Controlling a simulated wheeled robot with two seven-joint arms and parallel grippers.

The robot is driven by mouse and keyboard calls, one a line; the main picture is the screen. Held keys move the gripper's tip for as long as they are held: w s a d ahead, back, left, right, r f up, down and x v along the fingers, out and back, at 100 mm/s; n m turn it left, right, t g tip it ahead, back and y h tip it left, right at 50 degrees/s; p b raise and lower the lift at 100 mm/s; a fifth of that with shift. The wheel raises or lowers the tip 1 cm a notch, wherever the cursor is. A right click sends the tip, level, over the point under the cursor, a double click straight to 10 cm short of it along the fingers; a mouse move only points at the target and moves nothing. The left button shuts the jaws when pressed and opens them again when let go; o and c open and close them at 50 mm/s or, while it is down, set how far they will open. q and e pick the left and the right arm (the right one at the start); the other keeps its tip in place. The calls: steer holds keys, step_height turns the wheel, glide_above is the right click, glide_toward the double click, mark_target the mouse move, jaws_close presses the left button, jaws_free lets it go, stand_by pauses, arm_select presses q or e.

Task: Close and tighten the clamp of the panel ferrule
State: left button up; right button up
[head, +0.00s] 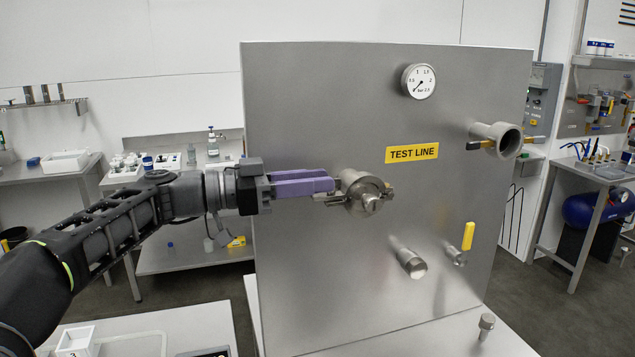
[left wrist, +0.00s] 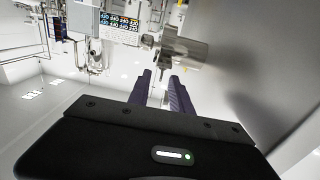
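The panel ferrule (head: 368,200) is a round metal fitting on the steel panel, with a clamp (head: 349,182) around it. Small clamp parts stick out at its left and right sides. My left gripper (head: 331,184) comes in from the left, its purple fingers level with the clamp's left side. In the left wrist view the fingers (left wrist: 162,82) stand apart with a gap between them, and the clamp (left wrist: 166,60) shows just beyond the tips. I cannot tell whether they touch it. The clamp's exact closure is too small to tell. My right gripper is not in view.
The steel panel (head: 300,110) carries a gauge (head: 419,81), a TEST LINE label (head: 412,153), a wide pipe stub (head: 497,140), a capped stub (head: 410,262) and a yellow-handled valve (head: 468,237). A small metal fitting (head: 486,322) stands on the bench at front right. Side tables stand behind.

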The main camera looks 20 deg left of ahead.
arm_select(q)
steer(key=b+v, duration=0.2)
steer(key=v, duration=0.5)
